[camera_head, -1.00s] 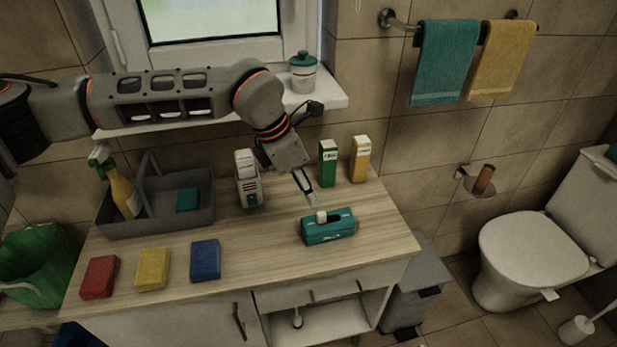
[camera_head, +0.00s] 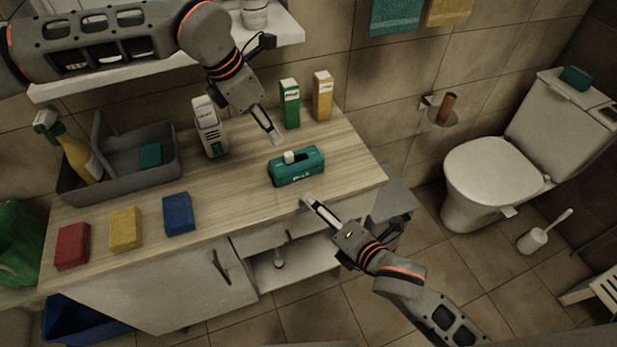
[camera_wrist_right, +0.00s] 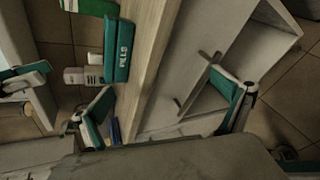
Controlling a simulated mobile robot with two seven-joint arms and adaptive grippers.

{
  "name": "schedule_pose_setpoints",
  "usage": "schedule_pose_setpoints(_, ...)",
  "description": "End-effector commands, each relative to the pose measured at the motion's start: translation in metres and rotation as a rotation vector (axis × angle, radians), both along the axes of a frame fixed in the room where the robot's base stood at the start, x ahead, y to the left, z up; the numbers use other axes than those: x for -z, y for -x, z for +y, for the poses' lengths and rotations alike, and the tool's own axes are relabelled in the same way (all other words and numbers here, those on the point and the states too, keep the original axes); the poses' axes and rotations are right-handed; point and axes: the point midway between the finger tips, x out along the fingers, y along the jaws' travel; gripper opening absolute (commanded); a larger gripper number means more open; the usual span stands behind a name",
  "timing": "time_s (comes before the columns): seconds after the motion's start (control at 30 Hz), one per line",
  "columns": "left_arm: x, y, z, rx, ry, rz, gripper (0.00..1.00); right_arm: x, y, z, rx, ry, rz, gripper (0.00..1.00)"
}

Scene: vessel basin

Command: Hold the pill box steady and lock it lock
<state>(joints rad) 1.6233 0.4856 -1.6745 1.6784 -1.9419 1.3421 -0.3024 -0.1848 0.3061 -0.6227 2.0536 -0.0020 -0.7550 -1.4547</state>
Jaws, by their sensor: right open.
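The teal pill box (camera_head: 297,170) sits on the wooden counter near its right end, with a small white block, perhaps the lock, (camera_head: 289,157) on top. In the right wrist view its side (camera_wrist_right: 122,52) reads PILLS. My left gripper (camera_head: 273,133) is above the counter behind and left of the box, apart from it. I cannot tell its jaw opening. My right gripper (camera_head: 309,201) is at the counter's front edge, in front of the box and not touching it. Its two fingers stand wide apart with nothing between them in the right wrist view (camera_wrist_right: 166,98).
Behind the box stand a green carton (camera_head: 290,103), a yellow carton (camera_head: 322,96) and a white dispenser (camera_head: 210,127). A grey caddy (camera_head: 120,180) and red (camera_head: 72,245), yellow (camera_head: 126,229) and blue (camera_head: 177,214) blocks are left. The counter around the box is clear.

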Motion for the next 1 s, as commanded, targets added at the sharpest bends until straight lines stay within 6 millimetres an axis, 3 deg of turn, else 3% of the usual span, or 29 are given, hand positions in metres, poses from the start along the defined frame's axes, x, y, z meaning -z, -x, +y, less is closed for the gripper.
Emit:
schedule_pose_setpoints(0.1, 0.0, 0.0, 0.0, 0.0, 0.0, 0.0, 0.28, -0.022, -0.007, 0.015, -0.151, 0.227, -0.142, 1.0)
schedule_pose_setpoints(0.37, 0.0, 0.0, 0.0, 0.0, 0.0, 0.0, 0.28, -0.054, -0.014, 0.036, -0.422, 0.696, -0.421, 1.0)
schedule_pose_setpoints(0.4, 0.0, 0.0, 0.0, 0.0, 0.0, 0.0, 0.28, -0.056, -0.029, 0.037, -0.409, 0.737, -0.433, 1.0)
schedule_pose_setpoints(0.5, 0.0, 0.0, 0.0, 0.0, 0.0, 0.0, 0.28, -0.06, -0.049, 0.039, -0.4, 0.821, -0.46, 1.0)
schedule_pose_setpoints(0.7, 0.0, 0.0, 0.0, 0.0, 0.0, 0.0, 0.28, -0.064, -0.067, 0.041, -0.391, 0.899, -0.483, 1.0)
schedule_pose_setpoints(1.0, 0.0, 0.0, 0.0, 0.0, 0.0, 0.0, 0.28, -0.05, -0.1, 0.053, -0.389, 0.901, -0.482, 1.0)
